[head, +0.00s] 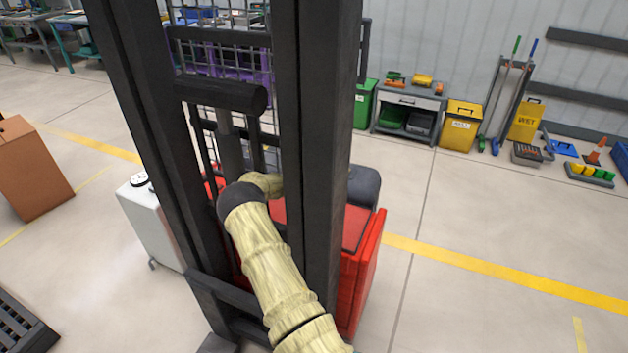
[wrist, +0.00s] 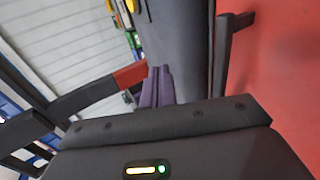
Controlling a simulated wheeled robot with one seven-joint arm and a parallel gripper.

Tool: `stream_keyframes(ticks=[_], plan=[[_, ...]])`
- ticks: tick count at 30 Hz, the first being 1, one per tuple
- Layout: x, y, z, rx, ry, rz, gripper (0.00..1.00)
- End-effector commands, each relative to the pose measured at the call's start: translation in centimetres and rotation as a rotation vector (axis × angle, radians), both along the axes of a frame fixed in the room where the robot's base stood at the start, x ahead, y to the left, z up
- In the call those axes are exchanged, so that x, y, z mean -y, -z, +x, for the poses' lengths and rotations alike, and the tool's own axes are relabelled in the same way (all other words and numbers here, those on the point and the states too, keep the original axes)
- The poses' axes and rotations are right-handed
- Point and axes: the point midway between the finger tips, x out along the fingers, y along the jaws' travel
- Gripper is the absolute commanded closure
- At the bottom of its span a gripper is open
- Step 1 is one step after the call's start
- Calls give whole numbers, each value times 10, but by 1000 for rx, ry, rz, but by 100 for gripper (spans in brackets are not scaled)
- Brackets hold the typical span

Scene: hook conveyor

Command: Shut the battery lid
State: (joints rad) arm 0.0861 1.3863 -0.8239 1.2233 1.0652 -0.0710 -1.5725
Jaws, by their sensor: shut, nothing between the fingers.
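A red truck (head: 362,268) with a tall black mast (head: 318,130) stands in the middle of the head view. Its battery lid cannot be told for sure from its other panels. In the wrist view a broad red surface (wrist: 285,75) fills the right side, with a dark bar (wrist: 226,50) along its edge. A dark grey panel (wrist: 182,45) lies left of the bar. My arm reaches through the mast, and its end is hidden there in the head view.
The mast posts stand close on both sides of my arm. A white cabinet (head: 152,222) stands to the left, and a brown box (head: 32,172) farther left. A grey workbench (head: 408,103) and yellow bins (head: 461,124) line the back wall.

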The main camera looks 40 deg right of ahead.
Motion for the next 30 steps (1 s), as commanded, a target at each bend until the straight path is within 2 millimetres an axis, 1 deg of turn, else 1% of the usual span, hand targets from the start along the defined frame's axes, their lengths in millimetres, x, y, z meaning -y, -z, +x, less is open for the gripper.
stream_keyframes(ticks=[1, 3, 5, 12, 16, 21, 30], plan=[[0, -14, 1, 2, 0, -1, 100], [1, -27, 0, 2, 1, -1, 100], [1, -34, 1, 4, 2, -1, 100], [1, -82, 0, 4, 1, 0, 100], [1, -104, 0, 3, 2, -1, 100], [1, -117, 0, 1, 2, 1, 100], [1, -119, 0, 0, 1, 0, 100]])
